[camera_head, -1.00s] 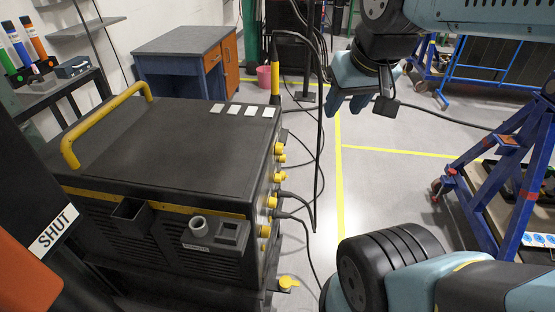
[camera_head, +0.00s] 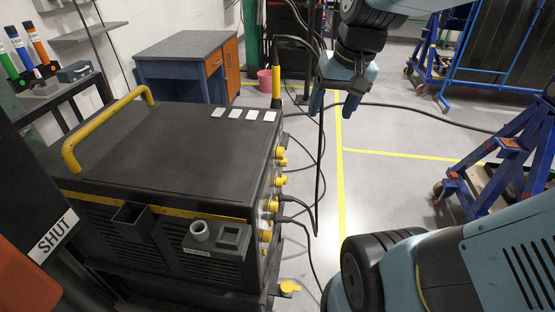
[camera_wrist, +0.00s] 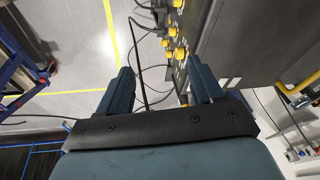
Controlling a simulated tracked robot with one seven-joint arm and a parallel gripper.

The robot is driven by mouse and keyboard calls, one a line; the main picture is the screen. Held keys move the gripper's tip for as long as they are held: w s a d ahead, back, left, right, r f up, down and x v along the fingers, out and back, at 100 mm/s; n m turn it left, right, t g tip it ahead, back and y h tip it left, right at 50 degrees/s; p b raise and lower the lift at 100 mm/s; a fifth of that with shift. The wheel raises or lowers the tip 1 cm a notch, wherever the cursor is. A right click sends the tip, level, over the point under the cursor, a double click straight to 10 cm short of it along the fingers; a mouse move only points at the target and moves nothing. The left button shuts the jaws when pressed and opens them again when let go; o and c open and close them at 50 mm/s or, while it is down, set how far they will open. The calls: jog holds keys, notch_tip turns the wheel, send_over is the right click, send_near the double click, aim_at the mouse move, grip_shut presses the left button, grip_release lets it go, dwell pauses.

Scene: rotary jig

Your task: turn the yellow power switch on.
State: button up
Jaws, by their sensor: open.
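A black machine (camera_head: 160,150) with a yellow handle stands at left in the head view. Several yellow knobs (camera_head: 279,152) run down its right side. They also show in the wrist view (camera_wrist: 180,53), at upper middle, beyond the right finger. I cannot tell which knob is the power switch. My gripper (camera_head: 334,104) is open and empty, to the right of the machine's far right corner and apart from the knobs. In the wrist view its two blue fingers (camera_wrist: 160,85) are spread, with floor and a cable visible between them.
Black cables (camera_head: 318,170) hang beside the knobs and pass near my gripper. A blue trestle (camera_head: 490,175) stands at right. A desk (camera_head: 185,62) stands behind. Floor between machine and trestle is mostly clear.

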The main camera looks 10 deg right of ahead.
jog(key=w+d+f+m+g+y, duration=0.2)
jog(key=w+f+m+y, duration=0.2)
jog(key=w+f, duration=0.55)
jog(key=w+d+f+m+g+y, duration=0.3)
jog(key=w+f+y, duration=0.1)
jog(key=w+f, duration=0.5)
jog(key=w+d+f+m+t+y, duration=0.1)
jog(key=d+f+m+y, duration=0.15)
jog(key=f, duration=0.45)
jog(key=w+d+f+m+t+y, duration=0.1)
jog(key=w+f+m+t+y, duration=0.15)
jog(key=f, duration=0.45)
jog(key=m+t+y, duration=0.2)
jog(key=m+t, duration=0.4)
jog(key=m, duration=0.2)
send_near(285, 180)
jog(key=x, duration=0.5)
jog(key=w+f+x, duration=0.1)
jog(key=x, duration=0.2)
jog(key=shift+w+d+f, duration=0.1)
jog(key=shift+d, duration=0.05)
jog(key=c, duration=1.1)
